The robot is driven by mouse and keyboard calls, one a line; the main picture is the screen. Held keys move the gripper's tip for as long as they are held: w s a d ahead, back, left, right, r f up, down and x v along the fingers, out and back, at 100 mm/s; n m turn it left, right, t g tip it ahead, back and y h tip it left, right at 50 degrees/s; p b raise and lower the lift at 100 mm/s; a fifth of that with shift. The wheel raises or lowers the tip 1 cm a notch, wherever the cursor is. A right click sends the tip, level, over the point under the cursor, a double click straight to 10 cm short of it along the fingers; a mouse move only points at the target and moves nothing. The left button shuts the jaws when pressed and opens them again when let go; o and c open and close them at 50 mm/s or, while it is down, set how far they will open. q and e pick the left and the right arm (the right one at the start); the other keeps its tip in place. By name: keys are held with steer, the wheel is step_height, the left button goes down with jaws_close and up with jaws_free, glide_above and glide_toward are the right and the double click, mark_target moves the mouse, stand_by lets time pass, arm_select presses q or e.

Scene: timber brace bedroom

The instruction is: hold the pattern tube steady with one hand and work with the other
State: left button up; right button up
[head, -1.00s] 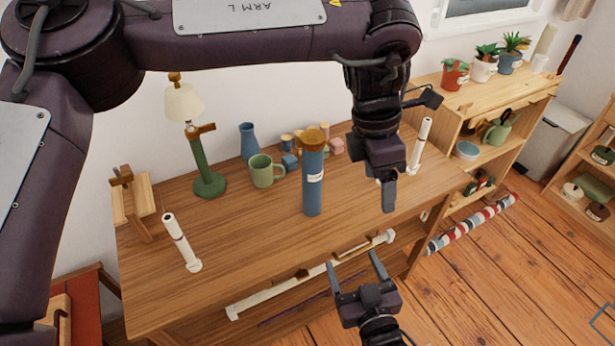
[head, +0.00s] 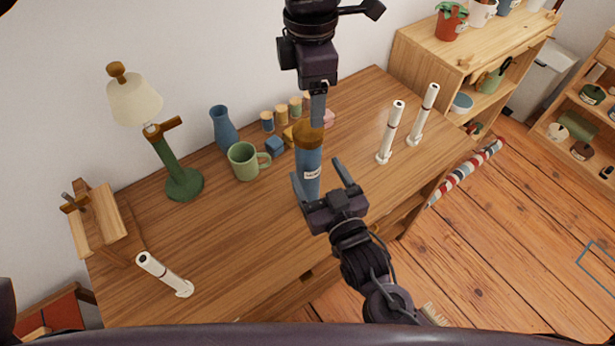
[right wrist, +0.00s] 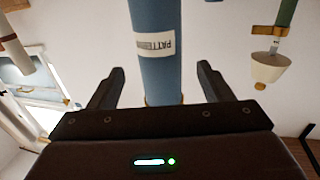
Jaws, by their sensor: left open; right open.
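The pattern tube (head: 310,163) stands upright on the wooden desk, blue with a brown cap and a white label. It also shows in the right wrist view (right wrist: 158,75), label upside down. My right gripper (head: 320,176) is open, low at the tube's near side. In the right wrist view its fingers (right wrist: 160,82) stand on either side of the tube with gaps. My left gripper (head: 318,110) is open, pointing down at the tube's cap and partly covering it. Only one of its fingers shows clearly, so I cannot tell whether it touches the cap.
A green lamp (head: 180,170) stands left. The desk (head: 235,235) is clear at front.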

mark_target(314, 167)
arm_select(q)
steer(key=shift+w+a+f, duration=0.2)
steer(key=shift+w+a, duration=0.05)
steer(key=shift+w, duration=0.2)
arm_select(e)
steer(key=x, duration=0.4)
steer(key=shift+w+a+f, duration=0.1)
steer(key=shift+w+f, duration=0.05)
steer(key=shift+w, duration=0.05)
steer(key=shift+w+a, duration=0.15)
steer(key=shift+w, duration=0.2)
arm_select(q)
steer(key=shift+s+d+r, duration=0.1)
steer(key=shift+s, duration=0.05)
arm_select(e)
steer(key=shift+s, duration=0.1)
